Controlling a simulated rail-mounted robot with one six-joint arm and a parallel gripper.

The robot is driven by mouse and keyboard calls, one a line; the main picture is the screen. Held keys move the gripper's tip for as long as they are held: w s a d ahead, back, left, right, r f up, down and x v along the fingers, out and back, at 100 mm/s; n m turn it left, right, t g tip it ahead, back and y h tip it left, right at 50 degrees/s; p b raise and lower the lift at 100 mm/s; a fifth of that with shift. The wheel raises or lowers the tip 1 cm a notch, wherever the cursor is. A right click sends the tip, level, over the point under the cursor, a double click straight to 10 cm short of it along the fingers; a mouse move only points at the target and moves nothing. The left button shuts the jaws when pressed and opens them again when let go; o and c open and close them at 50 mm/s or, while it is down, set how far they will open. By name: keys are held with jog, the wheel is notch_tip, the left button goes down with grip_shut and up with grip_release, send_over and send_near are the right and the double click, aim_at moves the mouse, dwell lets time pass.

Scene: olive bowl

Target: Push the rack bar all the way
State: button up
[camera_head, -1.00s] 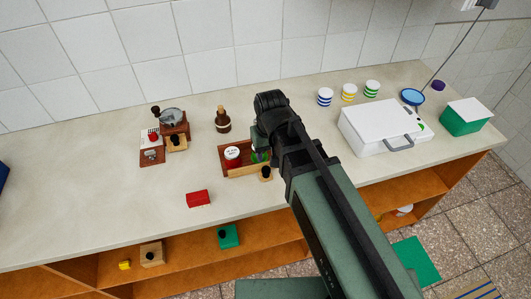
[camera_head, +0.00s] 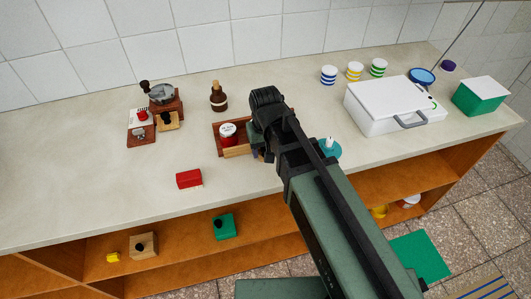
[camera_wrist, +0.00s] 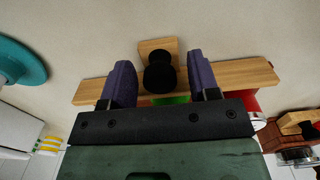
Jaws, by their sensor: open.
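The small wooden rack (camera_head: 236,149) stands on the counter with a red jar with a white lid (camera_head: 229,132) in it. In the wrist view its light wood bar (camera_wrist: 235,76) runs across the picture, with a small wood block and a black knob (camera_wrist: 160,72) at its middle. My gripper (camera_wrist: 160,62) is open, one purple finger on each side of the knob, with gaps to it. In the head view my gripper (camera_head: 257,148) is at the rack's right end and hides that part. A bit of green shows behind the bar in the wrist view.
A brown bottle (camera_head: 218,97), a coffee grinder (camera_head: 164,99) and a red block (camera_head: 189,179) stand left of the rack. A teal round object (camera_head: 330,149) is right of my arm, near a white case (camera_head: 393,103). The front-left counter is clear.

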jog(key=shift+r, duration=0.1)
jog(key=c, duration=0.9)
jog(key=s, duration=0.2)
jog(key=s+d, duration=0.1)
jog(key=s, duration=0.1)
jog(key=shift+w, duration=0.1)
jog(key=o, duration=0.9)
jog(key=shift+r, duration=0.1)
